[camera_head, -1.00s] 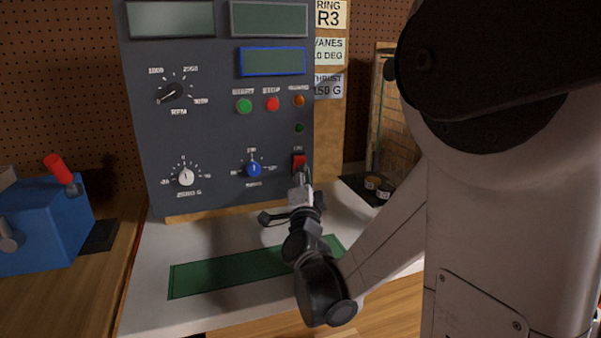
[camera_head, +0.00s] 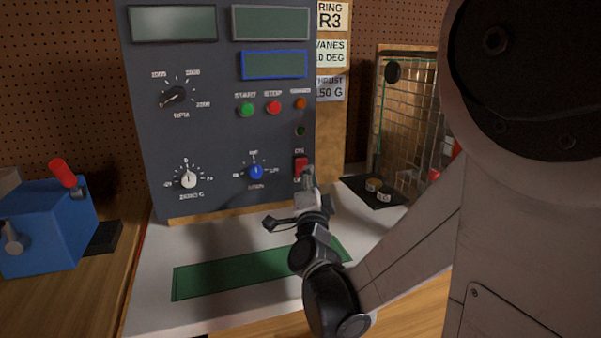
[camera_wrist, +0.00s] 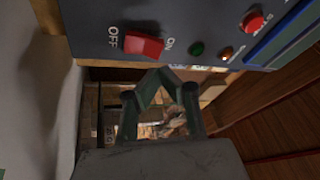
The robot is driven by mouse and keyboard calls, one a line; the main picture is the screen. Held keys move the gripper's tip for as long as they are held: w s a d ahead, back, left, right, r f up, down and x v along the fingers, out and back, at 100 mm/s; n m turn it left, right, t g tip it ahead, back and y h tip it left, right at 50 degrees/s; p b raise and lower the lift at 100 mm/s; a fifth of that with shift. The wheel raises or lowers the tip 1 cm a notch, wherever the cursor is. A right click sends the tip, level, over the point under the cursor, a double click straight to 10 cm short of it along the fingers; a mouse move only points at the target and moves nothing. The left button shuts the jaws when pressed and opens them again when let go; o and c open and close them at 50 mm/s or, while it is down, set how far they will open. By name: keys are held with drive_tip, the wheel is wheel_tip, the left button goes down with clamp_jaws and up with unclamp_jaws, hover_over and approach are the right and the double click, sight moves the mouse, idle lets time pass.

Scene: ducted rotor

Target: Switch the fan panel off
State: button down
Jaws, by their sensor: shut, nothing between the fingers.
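The dark grey fan panel (camera_head: 215,130) stands upright at the back of the white bench, its displays dark. Its red rocker switch (camera_head: 301,165) sits at the lower right of the panel. In the wrist view the same red switch (camera_wrist: 144,44) lies between the words OFF and ON, and its surface is tilted. My gripper (camera_head: 308,172) is in front of the panel, just below and beside the switch. In the wrist view my gripper (camera_wrist: 160,75) is shut and empty, its fingertips close below the switch. I cannot tell whether they touch the panel.
Green and red buttons (camera_head: 260,108), an RPM knob (camera_head: 173,97), a white knob (camera_head: 188,180) and a blue knob (camera_head: 256,171) are on the panel. A blue box with a red handle (camera_head: 48,225) stands left. A mesh cage (camera_head: 408,115) stands right. The bench front is clear.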

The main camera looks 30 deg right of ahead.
drive_tip(key=shift+s+a+r+p, duration=0.1)
drive_tip(key=shift+s+r+p, duration=0.15)
drive_tip(key=shift+s, duration=0.35)
drive_tip(key=shift+s+a+r+p, duration=0.15)
drive_tip(key=shift+s+r, duration=0.1)
drive_tip(key=shift+s, duration=0.3)
drive_tip(key=s+a+n+g+y+p, duration=0.2)
drive_tip(key=a+n+g+y+p, duration=0.15)
drive_tip(key=a+n+y, duration=0.8)
drive_tip(key=s+a+f+n+g+p, duration=0.1)
drive_tip(key=s+n+g, duration=0.1)
drive_tip(key=s, duration=0.4)
drive_tip(key=s+a+f+n+g+h+p, duration=0.1)
drive_tip(key=s+a+f+n+g+p, duration=0.1)
drive_tip(key=s, duration=0.4)
drive_tip(key=s+a+f+n+g+p, duration=0.1)
drive_tip(key=s+a+n+g, duration=0.1)
drive_tip(key=s, duration=0.4)
drive_tip(key=shift+s+f+n+g, duration=0.3)
drive_tip(key=shift+n+g, duration=0.55)
drive_tip(key=shift+g, duration=0.2)
drive_tip(key=shift+h, duration=0.25)
